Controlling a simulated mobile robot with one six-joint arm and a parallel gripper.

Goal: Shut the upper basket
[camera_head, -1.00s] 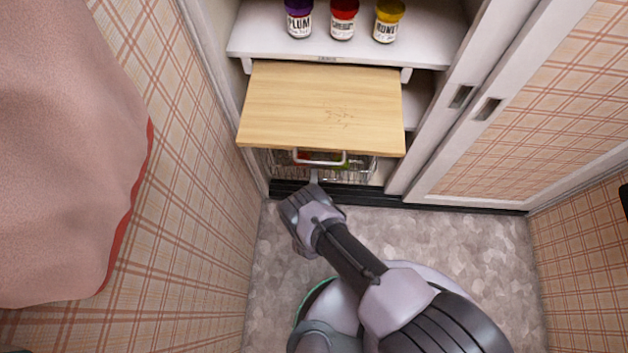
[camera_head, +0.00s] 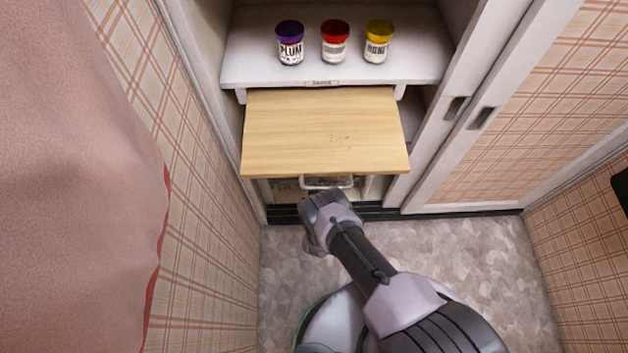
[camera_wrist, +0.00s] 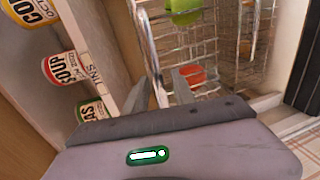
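A wire basket (camera_wrist: 200,45) holding a green item (camera_wrist: 185,12) and a red item (camera_wrist: 187,78) fills the upper middle of the wrist view. A metal bar (camera_wrist: 148,45) runs along its near side. My gripper (camera_wrist: 164,90) has its two fingers apart, close to the bar; I cannot tell whether they touch it. In the head view a pale basket handle (camera_head: 328,182) shows just below the wooden board's front edge. My gripper (camera_head: 322,196) is right in front of it, with its fingertips hidden. The board hides most of the basket, so which level it is cannot be told.
The pulled-out wooden board (camera_head: 325,130) overhangs the basket. Plum (camera_head: 290,42), red-lidded (camera_head: 335,42) and yellow-lidded (camera_head: 379,42) jars stand on the shelf above. Sliding doors (camera_head: 530,130) close the right side. Another wire basket (camera_wrist: 258,28) shows beyond. Bare floor (camera_head: 460,260) lies front right.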

